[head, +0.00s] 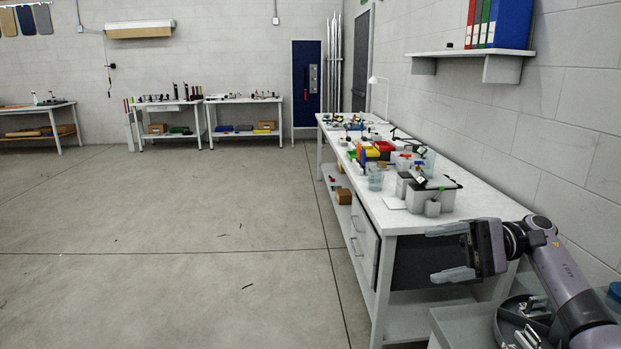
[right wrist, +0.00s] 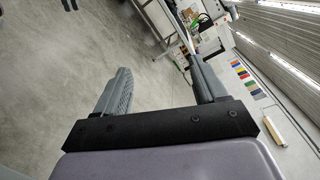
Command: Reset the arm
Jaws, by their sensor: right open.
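My right gripper (head: 450,253) is at the lower right of the head view, at the near end of the long workbench. Its two grey fingers point left and stand wide apart with nothing between them. In the right wrist view the fingers (right wrist: 160,88) are also apart and empty, with floor and bench behind them. My right arm (head: 565,270) reaches up and left from the lower right corner. My left gripper is in neither view.
The long white workbench (head: 400,222) runs along the right wall, holding a grey bin (head: 440,193) and small items. A tray with metal parts (head: 520,325) lies below my right arm. A shelf (head: 470,54) holds binders. The floor (head: 180,240) at left is largely open.

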